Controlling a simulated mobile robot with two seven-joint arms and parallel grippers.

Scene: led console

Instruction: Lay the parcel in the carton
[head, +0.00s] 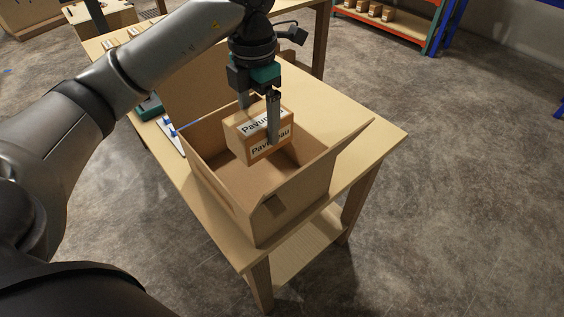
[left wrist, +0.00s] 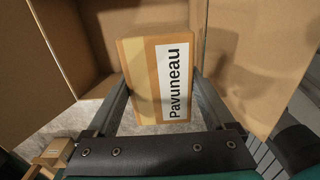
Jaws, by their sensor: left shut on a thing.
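The parcel (head: 240,137) is a small brown box with white labels reading "Pavuneau". My left gripper (head: 258,122) points down and is shut on it, one finger on each side. The carton (head: 222,188) is a large open cardboard box on the table, with its flaps spread outward. In the head view the parcel is over the carton's opening, towards its back; whether it touches the floor or walls of the carton I cannot tell. In the left wrist view the parcel (left wrist: 143,82) sits between the fingers, with carton walls (left wrist: 95,35) around it. My right gripper is not in view.
The wooden table (head: 375,135) has bare room to the right of the carton. A blue and white item (head: 170,133) and a teal item (head: 149,107) lie left of the carton. Shelving with small boxes (head: 374,10) stands at the back.

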